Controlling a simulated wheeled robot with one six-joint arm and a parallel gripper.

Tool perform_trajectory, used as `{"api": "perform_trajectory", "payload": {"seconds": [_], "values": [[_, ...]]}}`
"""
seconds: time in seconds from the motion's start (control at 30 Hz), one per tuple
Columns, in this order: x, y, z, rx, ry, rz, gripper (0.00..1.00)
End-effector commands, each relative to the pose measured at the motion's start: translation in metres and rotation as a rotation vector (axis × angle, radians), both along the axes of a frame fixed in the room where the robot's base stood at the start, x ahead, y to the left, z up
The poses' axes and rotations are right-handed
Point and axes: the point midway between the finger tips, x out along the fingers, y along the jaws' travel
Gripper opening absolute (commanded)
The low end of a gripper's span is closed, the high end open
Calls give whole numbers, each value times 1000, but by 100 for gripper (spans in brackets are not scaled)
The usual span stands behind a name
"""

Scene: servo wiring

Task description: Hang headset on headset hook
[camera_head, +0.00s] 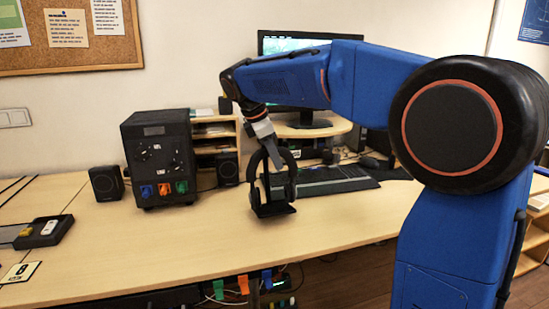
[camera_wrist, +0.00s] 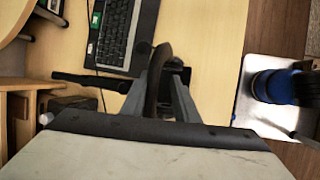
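The black headset (camera_head: 291,177) stands upright on the desk's right part, its band arched at the top. A black stand with a flat base (camera_head: 273,210) is under and behind it; I take this for the headset hook. My gripper (camera_head: 275,163) reaches down from above onto the band. In the wrist view the headset band (camera_wrist: 155,80) runs between the fingers of my gripper (camera_wrist: 160,82), and the tips appear closed on it. Whether the band rests on the hook is hidden by the headset and fingers.
A keyboard (camera_head: 335,180) lies just right of the headset, with a monitor (camera_head: 300,45) behind. A black power unit (camera_head: 160,157) and speakers (camera_head: 106,183) stand to the left. The desk front (camera_head: 190,245) is clear.

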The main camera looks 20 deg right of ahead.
Motion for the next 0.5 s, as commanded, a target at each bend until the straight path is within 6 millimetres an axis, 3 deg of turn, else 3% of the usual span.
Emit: {"api": "perform_trajectory", "payload": {"seconds": [0.33,0.5], "values": [[0,0,1,0,-1,0,32],[-2,6,14,1,-2,1,32]]}}
